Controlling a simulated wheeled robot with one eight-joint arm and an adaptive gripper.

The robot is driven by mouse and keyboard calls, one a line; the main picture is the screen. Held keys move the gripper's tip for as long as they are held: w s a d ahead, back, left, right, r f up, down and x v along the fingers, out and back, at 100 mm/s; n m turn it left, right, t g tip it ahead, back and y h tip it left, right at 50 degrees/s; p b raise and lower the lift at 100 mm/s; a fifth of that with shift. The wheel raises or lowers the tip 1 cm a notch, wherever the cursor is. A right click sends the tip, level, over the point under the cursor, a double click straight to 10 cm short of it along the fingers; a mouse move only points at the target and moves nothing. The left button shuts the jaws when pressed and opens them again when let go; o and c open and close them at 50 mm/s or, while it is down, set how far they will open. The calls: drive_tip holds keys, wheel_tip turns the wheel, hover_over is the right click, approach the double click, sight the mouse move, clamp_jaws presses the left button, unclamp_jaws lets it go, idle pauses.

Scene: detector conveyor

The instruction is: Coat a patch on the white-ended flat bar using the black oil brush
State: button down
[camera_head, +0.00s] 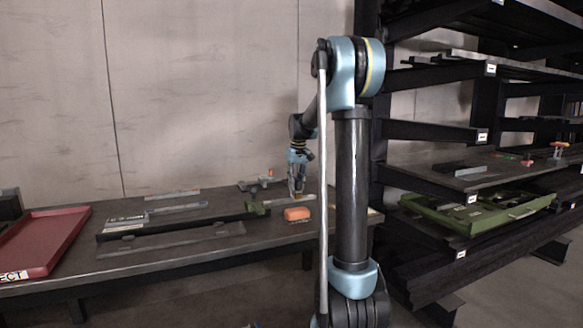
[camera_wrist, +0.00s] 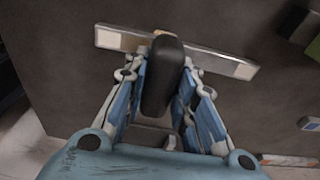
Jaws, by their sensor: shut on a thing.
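The black oil brush shows in the wrist view as a rounded black handle (camera_wrist: 162,75) between the fingers of my gripper (camera_wrist: 166,88). My gripper is shut on it. The brush's working end is hidden behind the handle. The white-ended flat bar (camera_wrist: 210,58) lies on the dark table beyond the handle, running across the picture. Its left end (camera_wrist: 108,39) and right end are pale. The handle covers part of its middle; I cannot tell whether the brush touches it. In the head view my gripper (camera_head: 297,190) is low over the table, by the bar (camera_head: 274,203).
An orange block-like thing (camera_head: 297,214) sits near the table's front edge, just in front of my gripper. Several grey bars and a red tray (camera_head: 42,240) are further left. Dark racks with a green tray (camera_head: 470,214) stand right.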

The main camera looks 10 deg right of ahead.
drive_tip(key=shift+s+a+f, duration=0.1)
drive_tip(key=shift+s+a, duration=0.1)
drive_tip(key=shift+a, duration=0.5)
drive_tip(key=shift+s+a+r, duration=0.1)
drive_tip(key=shift+a+r, duration=0.15)
wheel_tip(320, 180, up, 8)
drive_tip(key=shift+d+f, duration=0.15)
idle(0.4)
